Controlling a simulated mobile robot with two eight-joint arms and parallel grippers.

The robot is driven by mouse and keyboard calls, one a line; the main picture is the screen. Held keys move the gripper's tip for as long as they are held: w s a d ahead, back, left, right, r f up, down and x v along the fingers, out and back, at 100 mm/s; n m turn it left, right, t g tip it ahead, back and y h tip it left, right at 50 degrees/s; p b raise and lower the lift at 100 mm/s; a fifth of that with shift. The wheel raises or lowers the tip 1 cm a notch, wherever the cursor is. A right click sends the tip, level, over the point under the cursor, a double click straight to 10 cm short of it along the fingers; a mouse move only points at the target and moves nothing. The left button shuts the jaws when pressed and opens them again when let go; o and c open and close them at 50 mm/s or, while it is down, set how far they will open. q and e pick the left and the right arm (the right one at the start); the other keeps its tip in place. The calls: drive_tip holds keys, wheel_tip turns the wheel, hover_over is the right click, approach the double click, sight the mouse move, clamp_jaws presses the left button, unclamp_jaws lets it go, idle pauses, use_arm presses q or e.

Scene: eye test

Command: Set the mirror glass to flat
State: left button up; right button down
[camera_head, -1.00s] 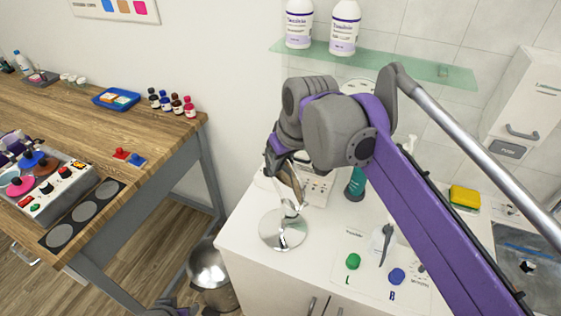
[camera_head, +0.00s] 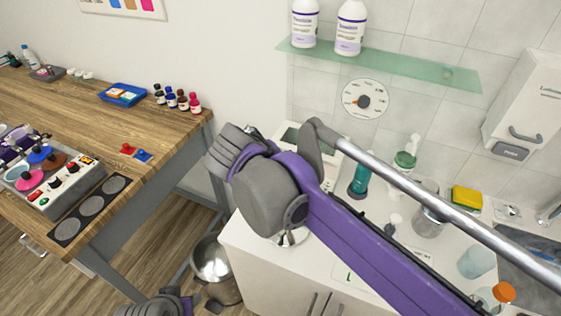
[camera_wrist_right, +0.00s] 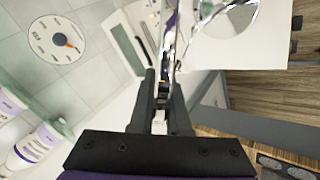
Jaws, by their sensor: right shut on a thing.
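The mirror's round chrome base (camera_head: 292,238) shows in part on the white counter in the head view; my right arm hides the glass. In the right wrist view the shiny mirror glass (camera_wrist_right: 171,45) is seen nearly edge-on, with the base (camera_wrist_right: 235,22) beyond it. My right gripper (camera_wrist_right: 162,98) is shut on the mirror at its near edge. I cannot read the exact tilt of the glass. The gripper's fingers are hidden in the head view. My left gripper (camera_head: 160,306) is at the bottom edge of the head view, cut off, with its fingers not clear.
A glass shelf (camera_head: 420,74) with white bottles and a wall dial (camera_head: 365,99) are behind. A steel bin (camera_head: 212,258) stands left of the counter.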

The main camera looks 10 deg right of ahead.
drive_tip(key=shift+s+a+f+n+t+h+b, duration=0.15)
drive_tip(key=shift+f+n+t+h+b, duration=0.35)
drive_tip(key=shift+t+h+b, duration=0.7)
drive_tip(key=shift+a+f+n+t+h+b, duration=0.25)
drive_tip(key=shift+f+n+t+h+b, duration=0.4)
drive_tip(key=shift+h, duration=0.95)
drive_tip(key=shift+s+a+f+n+t+h+b, duration=0.1)
drive_tip(key=shift+a+f+n+t+h+b, duration=0.2)
drive_tip(key=shift+t+h+b, duration=0.95)
drive_tip(key=shift+d, duration=0.1)
drive_tip(key=c, duration=0.9)
unclamp_jaws()
